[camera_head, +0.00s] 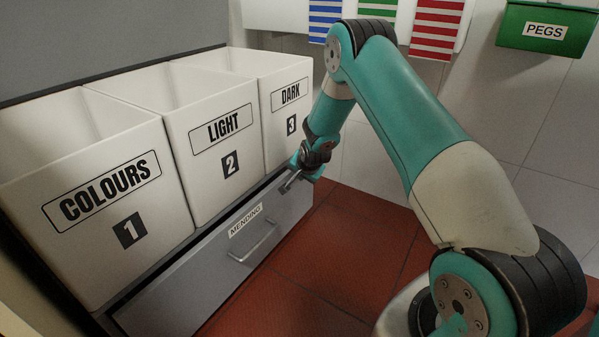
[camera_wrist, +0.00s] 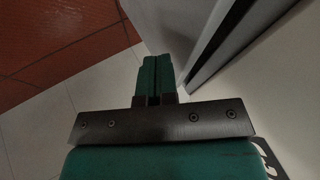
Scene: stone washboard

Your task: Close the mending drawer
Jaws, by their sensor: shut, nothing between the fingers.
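The mending drawer (camera_head: 205,283) is a grey drawer below the white bins, with a label reading MENDING and a bar handle (camera_head: 253,246) on its front. A dark gap shows along its top edge, and its front stands a little out from under the bins. My gripper (camera_head: 290,184) is at the drawer's far end, near its top edge, below the DARK bin. In the wrist view my gripper (camera_wrist: 157,75) shows its two green fingers together, empty, beside a grey panel edge (camera_wrist: 215,45). I cannot tell whether the fingers touch the drawer.
Three white bins, COLOURS (camera_head: 95,190), LIGHT (camera_head: 222,145) and DARK (camera_head: 289,105), stand above the drawer. A green PEGS box (camera_head: 545,30) and striped cloths (camera_head: 436,28) hang at the wall. The red tiled floor (camera_head: 300,270) before the drawer is clear.

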